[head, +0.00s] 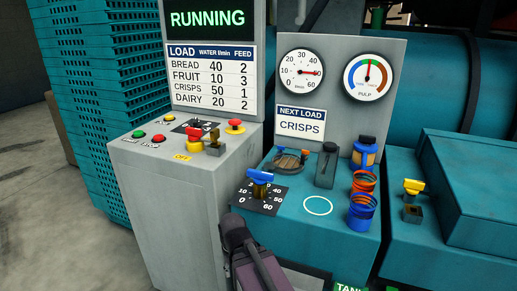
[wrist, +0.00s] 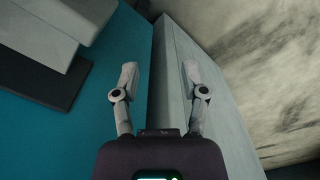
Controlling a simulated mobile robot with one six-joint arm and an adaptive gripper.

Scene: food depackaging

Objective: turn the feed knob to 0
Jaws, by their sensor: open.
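On the grey console (head: 150,176) in the head view, a small black dial plate (head: 180,129) lies behind the red and yellow controls. It appears to be the feed dial, but its knob and setting are too small and partly covered to read. My gripper (wrist: 160,83) is open and empty in the wrist view, its two fingers apart over the edge of a grey cabinet. In the head view my dark arm is low in the middle, in front of the consoles and apart from the dial; the fingertips are not clear there.
Red-topped yellow controls (head: 194,141) and (head: 235,127) and a brass-coloured lever (head: 214,143) crowd the console. A blue knob (head: 260,177) sits on a 0-60 dial on the teal console. The screen (head: 207,19) reads RUNNING; the sign (head: 300,124) reads CRISPS.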

